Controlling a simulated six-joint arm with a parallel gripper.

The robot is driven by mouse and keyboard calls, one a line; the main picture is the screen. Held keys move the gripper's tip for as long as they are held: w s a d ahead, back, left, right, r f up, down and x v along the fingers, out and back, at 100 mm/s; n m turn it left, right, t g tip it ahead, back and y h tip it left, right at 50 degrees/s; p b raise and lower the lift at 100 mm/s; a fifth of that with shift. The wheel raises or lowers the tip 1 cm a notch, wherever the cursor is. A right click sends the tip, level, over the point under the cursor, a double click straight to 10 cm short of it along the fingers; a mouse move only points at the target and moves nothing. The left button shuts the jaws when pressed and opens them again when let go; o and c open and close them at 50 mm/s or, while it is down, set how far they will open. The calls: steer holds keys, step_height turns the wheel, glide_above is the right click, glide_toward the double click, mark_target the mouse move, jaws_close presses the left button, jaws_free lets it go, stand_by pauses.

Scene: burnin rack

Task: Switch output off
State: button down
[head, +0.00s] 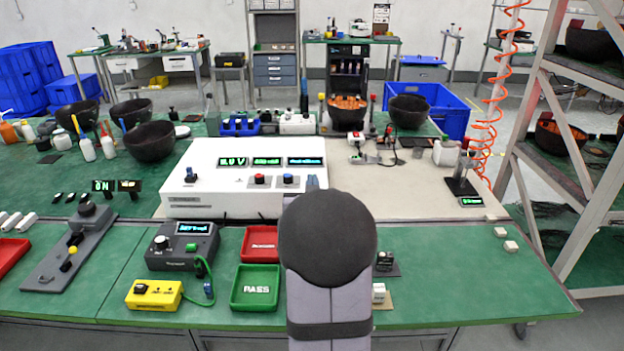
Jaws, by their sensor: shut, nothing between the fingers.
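A wide white unit (240,199) stands at the middle of the green bench. Its top has several green and blue lit displays, the left one (232,162) seeming to read 0.0 V. A red button (259,180) and a blue button (289,180) sit below the displays, with a dark blue-topped control (191,176) at the left. I cannot tell which control is the output switch. My arm rises at the front centre and covers the unit's right end. My gripper is not visible.
In front are a dark grey meter box (182,249), a yellow box (154,295), a green PASS tray (255,305) and a red tray (259,258). A grey lever fixture (71,249) lies left. Black bowls (150,142) stand behind.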

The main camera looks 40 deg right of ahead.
steer(key=p+x, duration=0.3)
steer(key=x, duration=0.7)
step_height(320, 180, down, 2)
steer(key=shift+w+d+f, duration=0.1)
steer(key=shift+f, duration=0.15)
steer(key=shift+f+p, duration=0.3)
steer(key=shift+f, duration=0.5)
steer(key=shift+f, duration=0.15)
steer(key=shift+w+d+f+b, duration=0.15)
steer(key=shift+b, duration=0.75)
